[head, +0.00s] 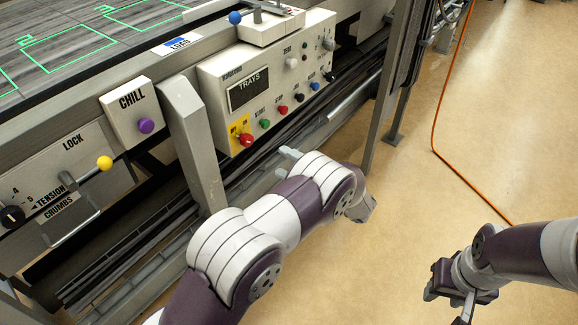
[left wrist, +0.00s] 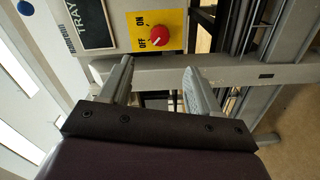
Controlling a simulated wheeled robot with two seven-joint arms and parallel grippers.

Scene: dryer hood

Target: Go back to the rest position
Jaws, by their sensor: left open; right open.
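My left arm reaches in from the bottom of the head view, and its gripper (head: 290,153) is partly hidden behind the wrist, in front of the machine below the TRAYS control box. In the left wrist view the two fingers of my left gripper (left wrist: 158,85) are apart with nothing between them. Beyond them is a red knob (left wrist: 158,36) on a yellow ON/OFF plate. My right gripper (head: 459,299) is at the lower right of the head view, over the floor, open and holding nothing.
The TRAYS control box (head: 262,85) carries several coloured buttons and a red knob (head: 246,140). A CHILL box (head: 130,112) with a purple knob and a LOCK panel (head: 60,180) with a yellow-tipped lever are to the left. An orange cable (head: 446,110) lies on the otherwise clear floor (head: 420,190).

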